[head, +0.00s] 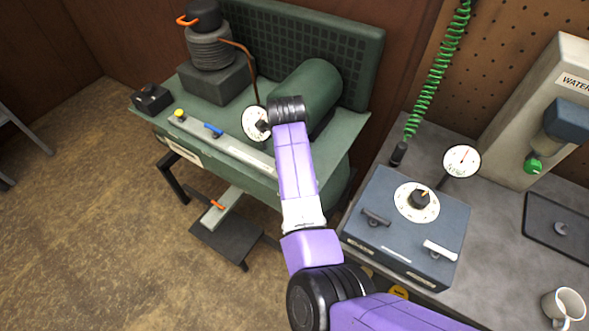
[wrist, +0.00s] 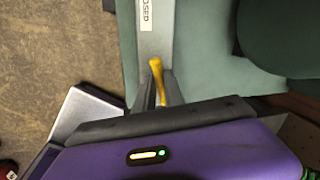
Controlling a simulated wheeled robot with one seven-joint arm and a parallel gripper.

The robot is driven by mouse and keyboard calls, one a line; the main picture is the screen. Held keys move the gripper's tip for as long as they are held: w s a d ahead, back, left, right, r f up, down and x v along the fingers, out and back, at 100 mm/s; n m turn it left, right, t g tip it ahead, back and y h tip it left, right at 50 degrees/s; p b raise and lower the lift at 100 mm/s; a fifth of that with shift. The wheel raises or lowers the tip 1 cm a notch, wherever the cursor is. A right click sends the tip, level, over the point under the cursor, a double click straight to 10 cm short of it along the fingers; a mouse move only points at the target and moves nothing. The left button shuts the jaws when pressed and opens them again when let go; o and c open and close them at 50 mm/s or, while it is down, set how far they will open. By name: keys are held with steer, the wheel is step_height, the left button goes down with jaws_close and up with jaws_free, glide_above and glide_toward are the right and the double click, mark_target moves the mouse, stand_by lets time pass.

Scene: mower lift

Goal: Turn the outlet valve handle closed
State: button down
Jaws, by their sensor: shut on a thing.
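A yellow lever handle (wrist: 156,68) shows in the wrist view at the end of a grey label strip (wrist: 157,40). I take it for the outlet valve handle. It lies nearly along the strip, and a label whose visible letters end in "OSED" is beyond it. My gripper (wrist: 157,92) has its dark fingers shut on the handle's near part, which they partly hide. In the head view the strip (head: 228,147) runs along the front of the green machine. There my own arm hides the gripper and this handle.
A yellow knob (head: 179,113) and a blue handle (head: 213,131) sit farther left on the strip. A round gauge (head: 256,123) and a green tank (head: 311,92) are close to my arm. A blue-grey box (head: 405,228) stands on the right bench.

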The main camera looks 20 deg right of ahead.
steer(key=shift+w+m+b, duration=0.1)
steer(key=shift+m+b, duration=0.4)
steer(key=shift+m, duration=0.8)
steer(key=shift+d+r, duration=0.1)
steer(key=c, duration=1.4)
jaws_free()
steer(key=shift+c, duration=0.2)
step_height(320, 180, up, 8)
steer(key=a+b, duration=0.1)
steer(key=shift+s+a+f, duration=0.15)
steer(key=shift+s+f, duration=0.05)
steer(key=shift+s, duration=0.25)
